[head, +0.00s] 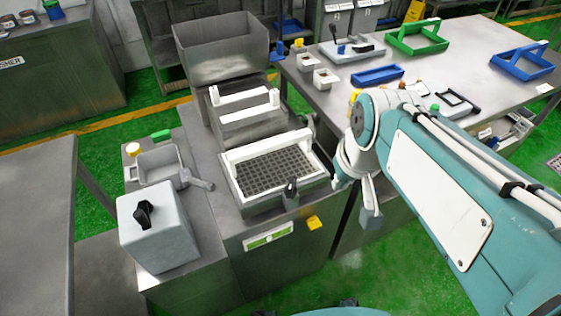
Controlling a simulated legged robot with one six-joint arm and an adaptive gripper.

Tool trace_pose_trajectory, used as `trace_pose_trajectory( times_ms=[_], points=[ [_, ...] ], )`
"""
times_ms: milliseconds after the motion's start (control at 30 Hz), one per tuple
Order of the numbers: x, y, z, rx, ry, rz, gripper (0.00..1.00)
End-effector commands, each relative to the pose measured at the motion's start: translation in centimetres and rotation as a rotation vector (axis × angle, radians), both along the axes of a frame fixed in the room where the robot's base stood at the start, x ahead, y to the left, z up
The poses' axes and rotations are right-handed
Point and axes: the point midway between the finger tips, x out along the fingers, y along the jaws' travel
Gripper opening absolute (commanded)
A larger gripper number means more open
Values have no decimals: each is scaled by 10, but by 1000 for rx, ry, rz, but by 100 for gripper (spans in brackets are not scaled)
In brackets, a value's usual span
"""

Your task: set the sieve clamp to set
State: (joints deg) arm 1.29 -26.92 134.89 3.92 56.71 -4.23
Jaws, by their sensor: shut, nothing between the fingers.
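The sieve (272,170) is a dark mesh in a white-edged square frame on top of the steel machine. A small black-topped lever on a grey block (291,190) stands upright at the front edge of the sieve frame; it looks like the sieve clamp, but I cannot read any marking for its positions. My gripper (371,214) hangs below my wrist, to the right of the sieve and the lever, clear of both. It is shut and empty.
A grey box with a black knob (146,217) and a grey scoop-like tray (160,163) stand left of the sieve. A steel hopper (222,45) rises behind. A yellow tab (314,223) juts from the front. A steel table (470,60) holds trays at right.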

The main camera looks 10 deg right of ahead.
Motion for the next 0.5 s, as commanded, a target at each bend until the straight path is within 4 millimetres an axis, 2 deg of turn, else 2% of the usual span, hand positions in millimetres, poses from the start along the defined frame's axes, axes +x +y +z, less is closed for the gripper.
trace_pose_trajectory(
  times_ms=[200, 500],
  points=[
    [21, 6, 10, -103, -26, 187, 0],
    [54, 16, 8, -183, 12, 370, 0]
  ],
)
